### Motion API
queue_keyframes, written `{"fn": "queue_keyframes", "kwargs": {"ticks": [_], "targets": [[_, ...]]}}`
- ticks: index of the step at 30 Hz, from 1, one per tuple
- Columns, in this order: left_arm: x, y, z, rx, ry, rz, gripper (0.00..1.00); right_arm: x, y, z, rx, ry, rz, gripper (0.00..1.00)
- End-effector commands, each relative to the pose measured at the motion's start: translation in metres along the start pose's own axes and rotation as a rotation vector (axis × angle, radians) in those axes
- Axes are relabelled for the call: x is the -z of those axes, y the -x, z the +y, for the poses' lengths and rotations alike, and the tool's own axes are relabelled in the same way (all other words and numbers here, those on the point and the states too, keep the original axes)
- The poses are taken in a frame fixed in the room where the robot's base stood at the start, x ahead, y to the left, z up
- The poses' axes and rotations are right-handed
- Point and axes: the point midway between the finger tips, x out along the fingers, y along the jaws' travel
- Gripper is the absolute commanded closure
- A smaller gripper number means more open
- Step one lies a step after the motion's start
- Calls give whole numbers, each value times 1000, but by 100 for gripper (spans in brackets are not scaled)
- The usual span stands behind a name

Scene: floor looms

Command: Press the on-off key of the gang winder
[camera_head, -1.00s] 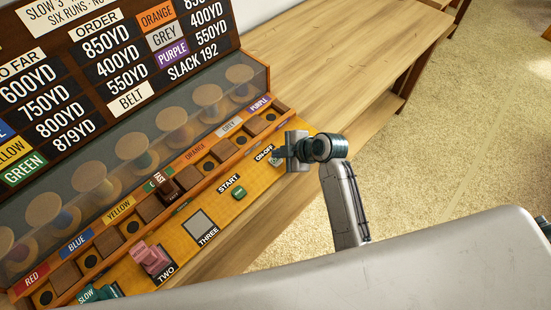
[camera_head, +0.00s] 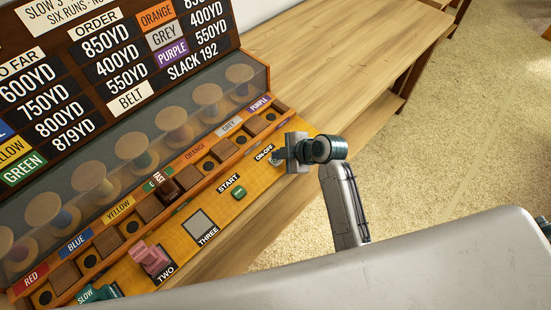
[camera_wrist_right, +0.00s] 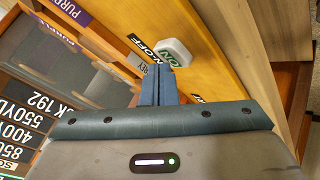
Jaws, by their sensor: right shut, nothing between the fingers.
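The gang winder's orange control strip (camera_head: 206,228) runs diagonally across the head view. Its ON-OFF label (camera_head: 264,153) is at the strip's upper right end. In the right wrist view, the on-off key (camera_wrist_right: 174,52) is a small whitish block with a green face marked ON. My right gripper (camera_head: 279,157) is at that end of the strip, close beside the label, and largely covers the key in the head view. Its fingers are shut and empty. In the wrist view the fingertips (camera_wrist_right: 157,68) are right by the key; whether they touch it I cannot tell. My left gripper is not in view.
A green START key (camera_head: 239,193), a grey square plate (camera_head: 198,224) and a pink piece (camera_head: 151,258) are further down the strip. A clear cover over spools (camera_head: 170,130) and the lettered board (camera_head: 110,60) stand behind. The wooden bench top (camera_head: 340,60) beyond is bare.

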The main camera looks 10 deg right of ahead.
Motion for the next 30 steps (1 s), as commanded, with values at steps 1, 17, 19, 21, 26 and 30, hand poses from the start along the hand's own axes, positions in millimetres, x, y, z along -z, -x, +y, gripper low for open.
{"fn": "queue_keyframes", "kwargs": {"ticks": [1,17,19,21,26,30], "targets": [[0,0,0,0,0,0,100,0,0,0,0,0,0,100],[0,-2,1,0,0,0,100,-2,-2,-2,1,0,0,100],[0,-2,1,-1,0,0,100,-2,-3,-2,1,0,0,100],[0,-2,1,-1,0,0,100,-3,-3,-3,1,0,0,100],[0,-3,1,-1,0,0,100,-4,-5,-4,2,0,0,100],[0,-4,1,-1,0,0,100,-4,-6,-5,2,0,0,100]]}}
